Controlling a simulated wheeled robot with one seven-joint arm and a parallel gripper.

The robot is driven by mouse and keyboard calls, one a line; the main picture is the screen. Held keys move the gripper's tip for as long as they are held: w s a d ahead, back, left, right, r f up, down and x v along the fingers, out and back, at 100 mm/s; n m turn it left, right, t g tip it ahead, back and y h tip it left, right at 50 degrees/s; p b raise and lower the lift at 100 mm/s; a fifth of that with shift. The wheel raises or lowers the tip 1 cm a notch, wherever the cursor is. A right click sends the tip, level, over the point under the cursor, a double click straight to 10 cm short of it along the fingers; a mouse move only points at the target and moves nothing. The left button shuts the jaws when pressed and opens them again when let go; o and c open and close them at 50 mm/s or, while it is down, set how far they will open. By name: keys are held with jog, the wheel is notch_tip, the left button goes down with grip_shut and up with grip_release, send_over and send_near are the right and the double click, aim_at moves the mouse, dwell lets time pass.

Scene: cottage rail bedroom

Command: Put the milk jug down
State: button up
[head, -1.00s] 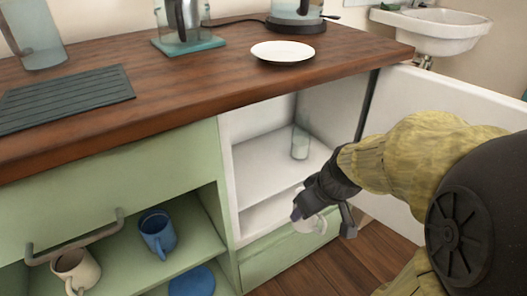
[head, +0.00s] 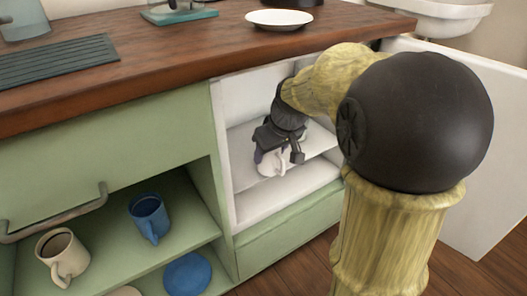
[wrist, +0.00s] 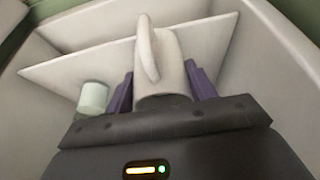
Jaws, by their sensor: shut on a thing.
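The milk jug (head: 271,164) is white with a loop handle and hangs from my gripper (head: 270,152) inside the open white cabinet (head: 284,205). In the wrist view the jug (wrist: 172,68) sits between the two purple fingers of my gripper (wrist: 161,90), which are shut on it, with its handle facing the camera. The jug is in front of or over the cabinet's inner shelf (head: 318,142). I cannot tell whether its base touches a surface. My wrist hides part of the shelf in the head view.
A pale green glass (wrist: 94,97) stands left of the jug in the wrist view. The open white door (head: 480,150) is at right. The wooden counter (head: 200,75) overhangs the cabinet, with a white plate (head: 279,19). A blue mug (head: 149,216) and cream mug (head: 62,254) stand at left.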

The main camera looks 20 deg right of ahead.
jog(key=shift+w+a+f+b, duration=0.1)
jog(key=shift+w+a+b, duration=0.15)
jog(key=shift+w, duration=0.3)
jog(key=shift+w+a+r+b, duration=0.1)
jog(key=shift+w+b, duration=0.2)
jog(key=shift+w, duration=0.3)
jog(key=shift+w+a+f+b, duration=0.1)
jog(key=shift+w+a+b, duration=0.15)
jog(key=shift+w, duration=0.3)
jog(key=shift+f+b, duration=0.55)
jog(key=shift+b, duration=0.1)
jog(key=shift+d+f, duration=0.1)
jog(key=shift+d, duration=0.1)
jog(key=shift+s+a+f, duration=0.1)
jog(key=shift+a+f, duration=0.05)
jog(key=shift+a, duration=0.05)
jog(key=o, duration=1.2)
jog(key=shift+d, duration=0.1)
